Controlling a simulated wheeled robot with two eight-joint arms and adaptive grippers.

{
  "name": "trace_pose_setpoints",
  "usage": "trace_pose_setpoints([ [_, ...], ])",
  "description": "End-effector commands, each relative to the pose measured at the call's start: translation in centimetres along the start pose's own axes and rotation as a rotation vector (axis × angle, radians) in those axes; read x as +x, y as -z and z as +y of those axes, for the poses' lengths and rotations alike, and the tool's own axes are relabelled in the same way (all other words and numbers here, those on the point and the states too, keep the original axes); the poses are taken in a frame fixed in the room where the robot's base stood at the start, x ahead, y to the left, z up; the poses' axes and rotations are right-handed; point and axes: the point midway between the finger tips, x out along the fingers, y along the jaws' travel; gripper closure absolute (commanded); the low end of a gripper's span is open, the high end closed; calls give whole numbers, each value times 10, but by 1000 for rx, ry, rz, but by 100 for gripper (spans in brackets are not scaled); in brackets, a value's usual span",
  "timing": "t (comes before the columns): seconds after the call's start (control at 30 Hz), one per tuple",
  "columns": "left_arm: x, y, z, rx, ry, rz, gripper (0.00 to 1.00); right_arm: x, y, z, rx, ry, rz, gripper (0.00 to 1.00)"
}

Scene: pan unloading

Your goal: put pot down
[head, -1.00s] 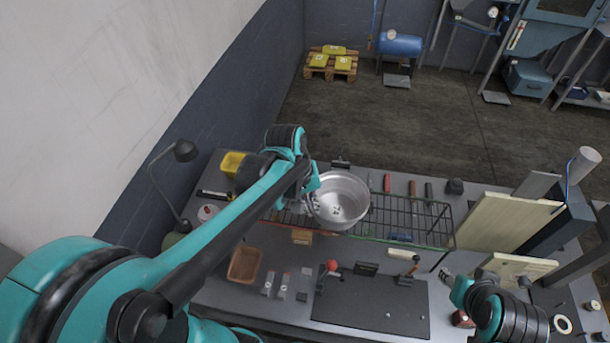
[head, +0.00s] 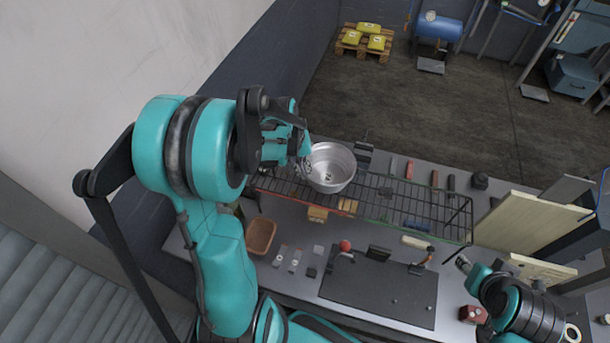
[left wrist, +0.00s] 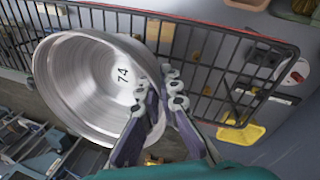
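A silver metal pot (head: 331,170) is at the left-middle part of the wire rack (head: 405,222) on the workbench. It also fills the left of the left wrist view (left wrist: 85,85), mouth toward the camera, with "74" inside. I cannot tell whether its base touches the rack. My left gripper (head: 306,160) is at the pot's left side. In the left wrist view its fingers (left wrist: 158,92) lie close together, one on each side of the pot's wall, shut on the rim. My right gripper (head: 464,264) is low at the right, away from the pot; its fingers are too small to judge.
Wooden blocks (head: 318,214) sit by the rack's front edge. A brown tray (head: 261,236) and a dark plate (head: 380,290) lie in front. Several tools lie behind the rack. Upright boards (head: 520,225) stand at the right. The rack right of the pot is mostly free.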

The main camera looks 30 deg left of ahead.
Motion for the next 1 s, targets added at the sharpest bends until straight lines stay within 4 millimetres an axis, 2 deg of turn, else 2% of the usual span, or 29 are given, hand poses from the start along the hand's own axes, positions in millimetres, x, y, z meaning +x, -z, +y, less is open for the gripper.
trace_pose_setpoints([
  [0.1,18,0,-4,0,0,0,100,0,0,0,0,0,0,60],
  [0.2,25,0,-5,0,0,1,100,0,0,0,0,0,0,60],
  [0.6,31,-1,-6,0,0,1,100,5,-3,0,0,0,0,60],
  [0.63,30,0,-6,0,0,1,89,4,-3,0,0,0,0,60],
  [0.7,29,0,-6,0,0,1,74,3,-2,0,0,0,0,60],
  [1.0,28,0,-6,0,0,1,74,2,-2,0,0,0,0,60],
])
